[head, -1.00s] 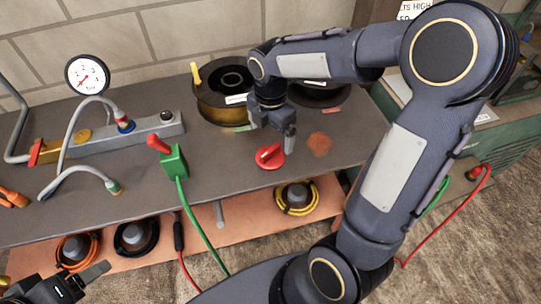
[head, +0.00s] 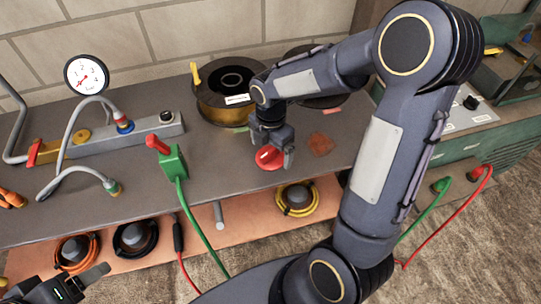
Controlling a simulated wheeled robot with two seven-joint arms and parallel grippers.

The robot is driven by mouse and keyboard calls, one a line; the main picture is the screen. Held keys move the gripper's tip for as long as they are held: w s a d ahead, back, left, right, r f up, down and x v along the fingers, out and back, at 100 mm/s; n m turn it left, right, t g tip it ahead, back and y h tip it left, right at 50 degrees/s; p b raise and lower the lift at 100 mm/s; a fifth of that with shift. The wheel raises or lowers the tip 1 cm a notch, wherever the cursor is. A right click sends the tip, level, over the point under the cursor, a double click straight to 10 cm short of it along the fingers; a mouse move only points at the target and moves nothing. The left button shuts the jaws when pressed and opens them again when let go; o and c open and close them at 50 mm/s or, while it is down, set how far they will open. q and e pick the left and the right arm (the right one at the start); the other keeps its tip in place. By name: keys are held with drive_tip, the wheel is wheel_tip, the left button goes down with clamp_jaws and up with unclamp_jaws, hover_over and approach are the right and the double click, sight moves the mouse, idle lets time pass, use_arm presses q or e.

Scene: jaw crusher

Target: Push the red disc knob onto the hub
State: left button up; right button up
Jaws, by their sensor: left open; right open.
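The red disc knob (head: 266,158) lies on the grey bench top, partly hidden by my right gripper. My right gripper (head: 273,150) points down right over the knob with its jaws open; one finger shows at the knob's right side. I cannot tell whether it touches the knob. My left gripper (head: 82,284) is open and empty at the lower left, in front of the lower shelf. A short black round stub (head: 167,117) stands on the grey manifold block; I cannot tell whether it is the hub.
A large cable spool (head: 212,108) stands behind the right gripper. A pressure gauge (head: 86,74) and hoses are at the left. A green block with a red lever (head: 172,160) sits on the bench's front edge. A rusty patch (head: 321,144) lies right of the knob.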

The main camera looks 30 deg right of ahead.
drive_tip(key=shift+f, duration=0.7)
drive_tip(key=shift+c, duration=0.3)
drive_tip(key=c, duration=1)
drive_tip(key=shift+r, duration=0.1)
